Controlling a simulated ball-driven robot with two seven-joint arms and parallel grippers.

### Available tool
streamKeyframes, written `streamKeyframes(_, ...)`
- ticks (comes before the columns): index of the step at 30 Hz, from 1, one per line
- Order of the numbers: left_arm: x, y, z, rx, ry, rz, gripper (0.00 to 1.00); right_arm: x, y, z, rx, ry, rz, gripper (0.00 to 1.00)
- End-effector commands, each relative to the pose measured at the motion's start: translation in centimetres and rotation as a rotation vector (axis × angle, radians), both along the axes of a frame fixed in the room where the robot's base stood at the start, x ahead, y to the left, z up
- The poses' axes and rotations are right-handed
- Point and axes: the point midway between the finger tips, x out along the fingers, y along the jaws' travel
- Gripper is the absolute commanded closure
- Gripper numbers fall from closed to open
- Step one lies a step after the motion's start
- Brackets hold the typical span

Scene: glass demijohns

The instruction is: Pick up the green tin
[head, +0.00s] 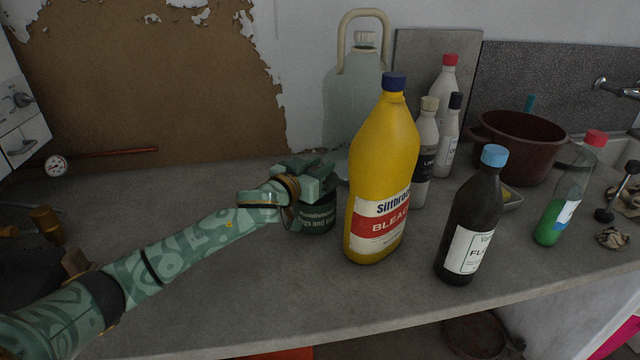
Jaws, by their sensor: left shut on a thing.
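The green tin (318,219) is a short dark green can with pale lettering on its side. It is at the middle of the worktop, just left of the yellow bleach bottle. My left gripper (312,180) comes in from the left and is shut on the tin from above. The gripper hides the tin's top. I cannot tell whether the tin's base touches the worktop. My right gripper does not show.
The yellow bleach bottle (382,170) stands close to the tin's right. A dark bottle with a blue cap (472,220), a glass demijohn (352,105), white bottles (426,150) and a brown pot (518,148) stand around. The worktop (260,290) is clear in front.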

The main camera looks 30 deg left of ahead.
Motion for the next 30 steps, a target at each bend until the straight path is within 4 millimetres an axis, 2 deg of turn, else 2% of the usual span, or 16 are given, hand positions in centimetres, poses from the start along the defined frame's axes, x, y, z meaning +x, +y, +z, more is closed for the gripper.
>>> streamKeyframes(3, 0.5, 0.2, -2.2, 0.000, 0.005, -0.001, 0.96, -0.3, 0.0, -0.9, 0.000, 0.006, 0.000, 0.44)
streamKeyframes(6, 0.5, 0.2, -3.3, 0.000, 0.004, 0.000, 0.96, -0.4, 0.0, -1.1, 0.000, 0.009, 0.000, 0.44)
streamKeyframes(19, 0.4, 0.1, -3.8, -0.001, 0.002, -0.001, 0.96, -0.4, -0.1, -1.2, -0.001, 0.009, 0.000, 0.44)
streamKeyframes(20, 0.4, 0.1, -3.7, 0.000, 0.001, -0.001, 0.66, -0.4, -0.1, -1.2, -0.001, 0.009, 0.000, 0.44)
streamKeyframes(21, 0.4, 0.1, -3.6, 0.000, 0.001, -0.001, 0.55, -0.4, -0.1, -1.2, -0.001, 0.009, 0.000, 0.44)
streamKeyframes(22, 0.4, 0.1, -3.6, 0.000, 0.001, -0.001, 0.52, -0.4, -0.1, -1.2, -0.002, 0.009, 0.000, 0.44)
streamKeyframes(30, 0.4, 0.2, -3.7, 0.001, 0.002, -0.001, 0.52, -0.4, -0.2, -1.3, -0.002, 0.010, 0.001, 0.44)
